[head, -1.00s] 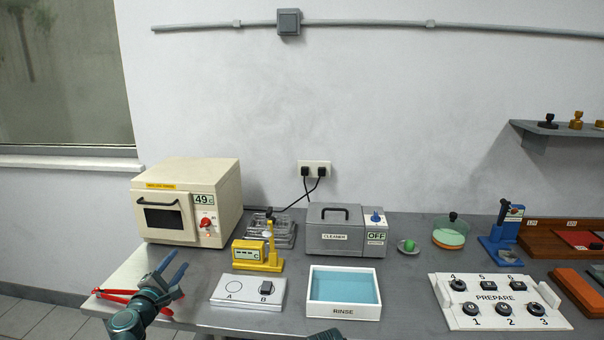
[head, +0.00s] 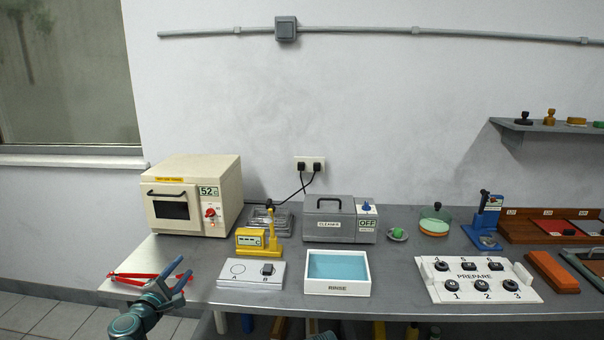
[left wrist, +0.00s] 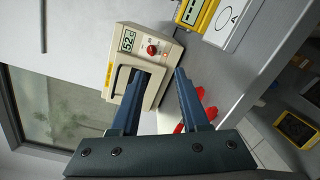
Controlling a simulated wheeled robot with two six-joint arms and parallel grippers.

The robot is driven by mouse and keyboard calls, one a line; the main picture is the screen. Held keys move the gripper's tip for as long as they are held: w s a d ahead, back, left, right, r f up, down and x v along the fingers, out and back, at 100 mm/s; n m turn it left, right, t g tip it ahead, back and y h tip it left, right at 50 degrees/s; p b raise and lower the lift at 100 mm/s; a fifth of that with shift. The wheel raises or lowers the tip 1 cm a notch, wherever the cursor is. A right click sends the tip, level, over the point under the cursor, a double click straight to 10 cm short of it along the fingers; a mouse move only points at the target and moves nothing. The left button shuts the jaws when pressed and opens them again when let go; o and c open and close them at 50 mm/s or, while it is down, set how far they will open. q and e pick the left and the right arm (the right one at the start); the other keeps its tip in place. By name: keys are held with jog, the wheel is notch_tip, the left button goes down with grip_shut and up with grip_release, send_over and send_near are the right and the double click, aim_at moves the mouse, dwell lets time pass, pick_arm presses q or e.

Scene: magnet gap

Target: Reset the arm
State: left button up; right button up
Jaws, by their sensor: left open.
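My left gripper (head: 183,269) is open and empty, at the front left of the bench in the head view. Its two blue fingers point up and to the right, beside the red tongs (head: 138,277) that lie on the bench. In the left wrist view the fingers of my left gripper (left wrist: 160,74) stand apart with nothing between them. They point toward the cream oven (left wrist: 146,65), which lies beyond them. Part of the red tongs (left wrist: 196,108) shows beside one finger. My right gripper cannot be made out in either view.
The cream oven (head: 192,195) stands at the back left, its display reading 52. The yellow gauge (head: 251,238), white A/B plate (head: 250,284), rinse tray (head: 337,288) and grey cleaner (head: 341,220) are to the right. The numbered PREPARE board (head: 478,293) is farther right.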

pick_arm(q)
jog(key=s+d+f+m+g+h+p, duration=0.25)
jog(key=d+m+g, duration=0.2)
jog(key=d, duration=0.45)
jog(key=s+d+f+m+g+h+p, duration=0.1)
jog(key=s+d+f+m+g+p, duration=0.2)
jog(key=d+m, duration=0.4)
jog(key=s+d+f+m+g+h+p, duration=0.15)
jog(key=s+d+m+g, duration=0.3)
jog(key=d, duration=0.55)
jog(key=s+f+m+g+y+p, duration=0.2)
jog(key=s+m+g+y+p, duration=0.2)
jog(key=s+m+y, duration=0.4)
jog(key=s+m+g, duration=0.1)
jog(key=s, duration=0.5)
jog(key=shift+s+f+g+y, duration=0.35)
jog(key=shift+s+g+y, duration=0.05)
